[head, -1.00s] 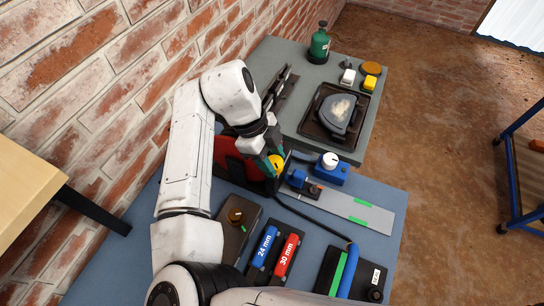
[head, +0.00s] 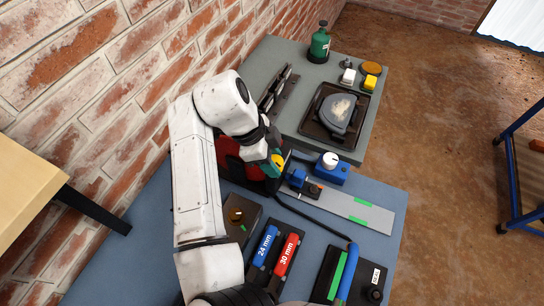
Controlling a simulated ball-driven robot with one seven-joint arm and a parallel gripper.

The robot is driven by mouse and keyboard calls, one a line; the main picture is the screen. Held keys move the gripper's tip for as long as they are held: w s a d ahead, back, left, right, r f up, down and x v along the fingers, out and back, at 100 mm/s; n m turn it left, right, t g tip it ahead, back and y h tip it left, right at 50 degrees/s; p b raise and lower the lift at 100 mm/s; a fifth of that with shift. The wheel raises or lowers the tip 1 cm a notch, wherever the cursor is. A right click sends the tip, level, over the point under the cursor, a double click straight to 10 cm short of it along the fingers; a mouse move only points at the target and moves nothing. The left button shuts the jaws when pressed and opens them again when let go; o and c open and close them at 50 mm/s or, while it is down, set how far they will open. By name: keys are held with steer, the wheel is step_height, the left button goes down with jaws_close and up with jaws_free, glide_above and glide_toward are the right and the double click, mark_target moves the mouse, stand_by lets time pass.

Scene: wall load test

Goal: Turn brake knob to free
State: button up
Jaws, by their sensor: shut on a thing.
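My gripper (head: 274,165), with teal fingertips, is shut at a round yellow knob (head: 279,159) on the right side of a red and black unit (head: 236,158) near the wall. I take this yellow knob to be the brake knob. The fingers cover part of it, and no marking for free is readable. My wrist and arm hide much of the red unit. A blue box with a white dial (head: 329,161) stands just to the right, apart from my gripper.
A blue clamp (head: 298,179) sits on a grey strip with green marks (head: 345,206). Blue and red handles (head: 286,254) lie in front. A black tray (head: 318,137) and a green bottle (head: 319,43) stand on the far table. The brick wall is close on the left.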

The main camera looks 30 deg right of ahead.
steer(key=n, duration=0.2)
steer(key=n+t, duration=0.1)
steer(key=n, duration=0.1)
steer(key=shift+s+n+t+h, duration=0.1)
steer(key=shift+n+t+h, duration=0.2)
steer(key=shift+a, duration=0.1)
stand_by(0.4)
steer(key=o, duration=1.1)
steer(key=shift+c, duration=0.2)
steer(key=s+b+v, duration=0.1)
steer(key=v, duration=0.9)
steer(key=shift+w+r, duration=0.4)
steer(key=shift+a, duration=0.15)
